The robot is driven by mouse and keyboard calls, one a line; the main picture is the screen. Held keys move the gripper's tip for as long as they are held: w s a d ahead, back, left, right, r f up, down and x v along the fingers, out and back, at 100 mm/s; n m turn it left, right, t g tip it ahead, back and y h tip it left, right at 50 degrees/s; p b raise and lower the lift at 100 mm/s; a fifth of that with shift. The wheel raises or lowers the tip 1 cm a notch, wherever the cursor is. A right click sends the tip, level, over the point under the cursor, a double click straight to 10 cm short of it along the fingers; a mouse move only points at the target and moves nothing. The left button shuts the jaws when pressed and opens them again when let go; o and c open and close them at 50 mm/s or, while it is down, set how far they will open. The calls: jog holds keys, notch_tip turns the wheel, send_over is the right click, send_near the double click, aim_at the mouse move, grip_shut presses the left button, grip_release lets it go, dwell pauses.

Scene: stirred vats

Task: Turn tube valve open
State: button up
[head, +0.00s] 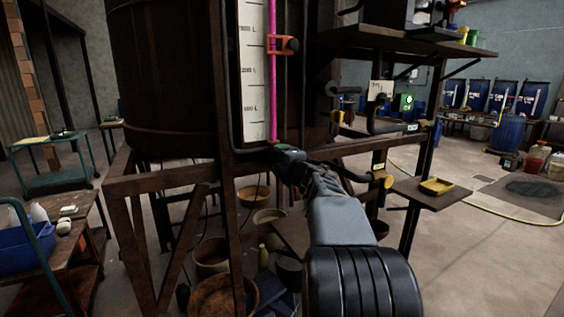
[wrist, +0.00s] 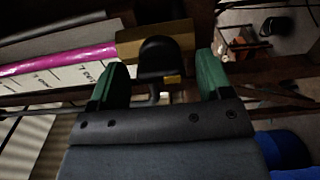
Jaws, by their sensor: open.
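The tube valve (wrist: 158,56) shows in the wrist view as a black rounded handle on a brass-coloured body (wrist: 128,44). My gripper (wrist: 160,72) is open, with one green finger on each side of the handle. A gap shows on both sides, so the fingers look apart from it. In the head view my gripper (head: 284,152) is at the foot of the magenta sight tube (head: 272,90), where it hides most of the valve. The tube runs beside a white scale (head: 252,95), with an orange clamp (head: 283,45) higher up. The tube also shows in the wrist view (wrist: 60,61).
A large brown vat (head: 165,80) stands on a rusty frame (head: 165,183) behind my arm. A shelf (head: 390,38) overhangs on the right, and a small ledge (head: 440,202) holds a yellow tray (head: 436,186). Buckets (head: 210,257) stand below. Open floor lies right.

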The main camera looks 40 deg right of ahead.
jog(key=shift+s, duration=0.1)
jog(key=s+a, duration=0.1)
jog(key=s, duration=1.2)
jog(key=shift+s+a, duration=0.25)
jog(key=shift+a, duration=0.15)
